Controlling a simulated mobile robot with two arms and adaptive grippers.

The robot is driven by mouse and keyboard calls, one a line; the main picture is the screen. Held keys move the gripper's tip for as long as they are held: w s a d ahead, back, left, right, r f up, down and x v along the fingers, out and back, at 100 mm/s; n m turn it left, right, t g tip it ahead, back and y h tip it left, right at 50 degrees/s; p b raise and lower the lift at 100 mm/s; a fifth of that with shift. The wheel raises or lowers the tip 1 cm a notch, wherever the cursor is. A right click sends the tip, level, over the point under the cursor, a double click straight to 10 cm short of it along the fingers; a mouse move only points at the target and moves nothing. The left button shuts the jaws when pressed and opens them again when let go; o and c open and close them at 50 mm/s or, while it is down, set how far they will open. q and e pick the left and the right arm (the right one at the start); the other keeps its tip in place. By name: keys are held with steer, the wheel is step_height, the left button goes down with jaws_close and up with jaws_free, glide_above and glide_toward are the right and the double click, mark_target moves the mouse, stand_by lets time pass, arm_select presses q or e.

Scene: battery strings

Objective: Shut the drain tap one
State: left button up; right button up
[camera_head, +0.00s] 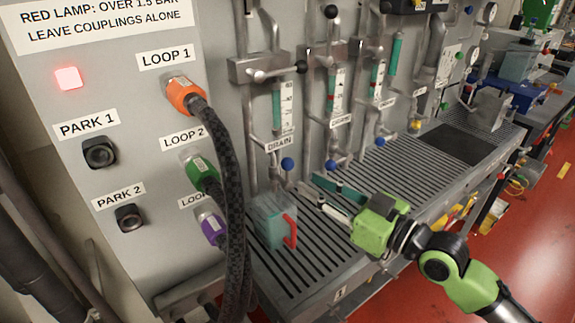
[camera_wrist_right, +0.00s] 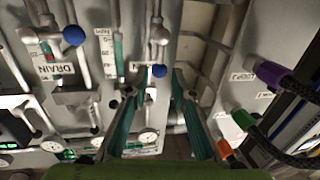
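The drain tap nearest the coupling panel has a blue ball knob (camera_head: 288,164), just right of a DRAIN label (camera_head: 279,144) in the head view. My right gripper (camera_head: 309,184) is open and empty, a little right of and below that knob, apart from it. In the right wrist view the blue knob (camera_wrist_right: 159,71) appears between and beyond the two spread fingers (camera_wrist_right: 155,85). A second drain knob (camera_head: 330,166) is further right, and it also shows in the wrist view (camera_wrist_right: 73,35). My left gripper is not in view.
A clear jug with a red handle (camera_head: 290,231) stands on the slatted grate (camera_head: 330,262) below the first tap. Thick black hoses hang from the coupling panel at left, with orange (camera_head: 185,96), green (camera_head: 201,175) and purple (camera_head: 211,228) couplings. A red lamp (camera_head: 67,78) is lit.

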mark_target(289, 172)
steer(key=p+x, duration=0.2)
steer(key=x, duration=0.6)
steer(key=shift+w+a, duration=0.1)
